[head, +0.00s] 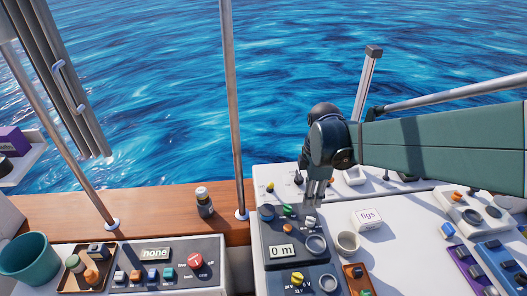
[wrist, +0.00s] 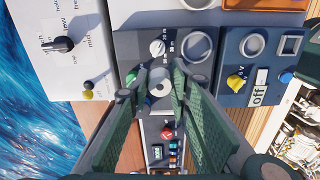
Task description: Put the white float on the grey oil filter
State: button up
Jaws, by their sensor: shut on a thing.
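My gripper (head: 313,203) is above the dark panel with the "0 m" display. In the wrist view its fingers (wrist: 160,90) are shut on a small pale round thing, which looks like the white float (wrist: 159,83). In the head view the fingers mostly hide it. A dark grey cylinder with a pale top and an orange mark (head: 204,206) stands upright on the wooden ledge, left of my gripper. It may be the grey oil filter, but I cannot tell for sure. It is well apart from my gripper.
The "0 m" panel (head: 280,236) carries knobs and round sockets. A white "figs" box (head: 368,219) and a pale cup (head: 347,243) stand to the right. A metal post (head: 232,120) rises between the cylinder and my gripper. A brown tray (head: 72,281) and teal bucket (head: 28,262) are at left.

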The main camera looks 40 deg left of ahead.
jog(key=s+a+r+n, duration=0.25)
jog(key=s+a, duration=0.45)
jog(key=a, duration=0.7)
jog(key=s+a+r+n, duration=0.1)
jog(key=s+a+n, duration=0.2)
jog(key=s+a, duration=0.75)
jog(key=s+a+r+n, duration=0.1)
jog(key=s+a+n, duration=0.2)
jog(key=a, duration=1.5)
jog(key=m+p, duration=0.2)
jog(key=p, duration=0.2)
send_over(201, 190)
notch_tip(201, 190, down, 9)
jog(key=shift+d, duration=0.1)
jog(key=shift+f, duration=0.15)
jog(key=shift+f, duration=3)
